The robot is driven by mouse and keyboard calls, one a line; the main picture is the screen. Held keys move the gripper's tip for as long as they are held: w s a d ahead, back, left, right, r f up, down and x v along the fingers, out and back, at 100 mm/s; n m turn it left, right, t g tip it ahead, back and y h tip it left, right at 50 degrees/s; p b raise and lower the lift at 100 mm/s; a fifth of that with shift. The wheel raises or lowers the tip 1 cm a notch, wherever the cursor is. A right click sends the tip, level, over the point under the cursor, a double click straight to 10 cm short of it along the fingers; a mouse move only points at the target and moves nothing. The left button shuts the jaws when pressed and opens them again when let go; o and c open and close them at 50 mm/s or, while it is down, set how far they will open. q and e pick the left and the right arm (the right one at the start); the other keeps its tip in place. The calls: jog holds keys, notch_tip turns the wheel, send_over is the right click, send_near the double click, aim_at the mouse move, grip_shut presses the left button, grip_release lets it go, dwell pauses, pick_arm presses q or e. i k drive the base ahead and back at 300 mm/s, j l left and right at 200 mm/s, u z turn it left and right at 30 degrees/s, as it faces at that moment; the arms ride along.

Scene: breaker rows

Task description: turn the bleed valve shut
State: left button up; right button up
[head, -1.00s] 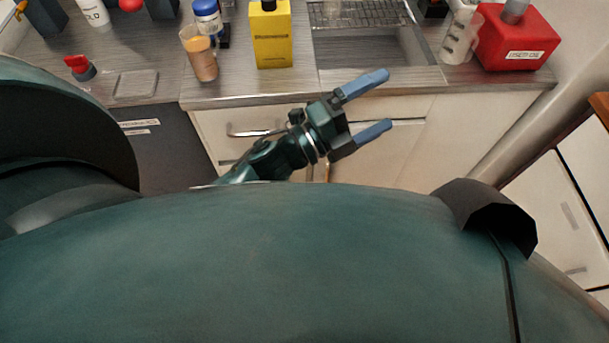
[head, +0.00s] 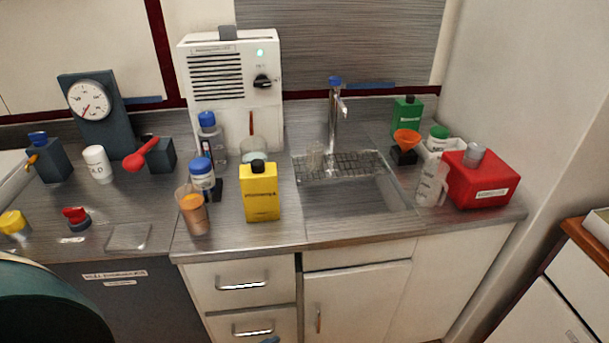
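No label legibly reads bleed valve, so I cannot tell for sure which part it is. A red lever handle (head: 141,160) sticks out to the left and down from a dark block (head: 161,155) beside the gauge. A dark box with a blue cap (head: 50,160) has a small orange lever (head: 32,159). A red knob (head: 76,215) and a yellow knob (head: 13,222) sit near the counter's front left. A blue fingertip, apparently of my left gripper (head: 270,340), just shows at the bottom edge, well below the counter. Its opening is hidden. My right gripper is not in view.
A pressure gauge (head: 90,99) stands at the back left. A white bottle (head: 97,164), a cup of orange liquid (head: 193,211) and a yellow bottle (head: 261,192) stand on the counter (head: 285,225). The sink (head: 350,197) and a red canister (head: 482,183) are to the right.

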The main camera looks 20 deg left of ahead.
aim_at(39, 139)
jog(key=u, duration=2)
jog(key=j+z, duration=0.2)
jog(key=z, duration=0.25)
jog(key=i+j+z, duration=0.1)
jog(key=j+z, duration=0.15)
jog(key=z, duration=0.2)
jog(key=j+z, duration=0.2)
jog(key=z, duration=0.25)
jog(key=j+z, duration=0.15)
jog(key=j, duration=0.2)
jog(key=k+j+z, duration=0.15)
jog(key=j, duration=0.2)
jog(key=j+z, duration=0.2)
jog(key=j, duration=0.15)
jog(key=k, duration=0.05)
